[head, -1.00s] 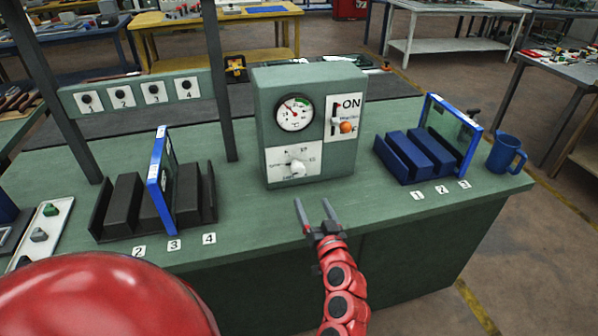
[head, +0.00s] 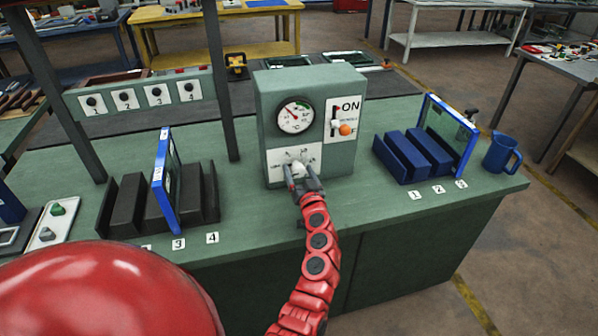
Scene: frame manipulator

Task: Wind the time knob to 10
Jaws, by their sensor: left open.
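The white time knob (head: 298,167) sits on a white dial plate (head: 281,158), low on the front of a green-grey control box (head: 264,125). The scale marks are too small to read, and the fingers cover part of the plate, so I cannot tell the knob's setting. My left gripper (head: 300,178) is open at the knob, with one finger on each side of it. I cannot tell whether the fingers touch it. My right gripper is not in view.
Above the knob are a round gauge (head: 295,116) and an ON/OFF lever with an orange end (head: 346,129). A black slotted rack (head: 127,205) holds a blue-framed panel on the left. A blue rack (head: 393,157) and blue mug (head: 501,152) stand right. The bench front is clear.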

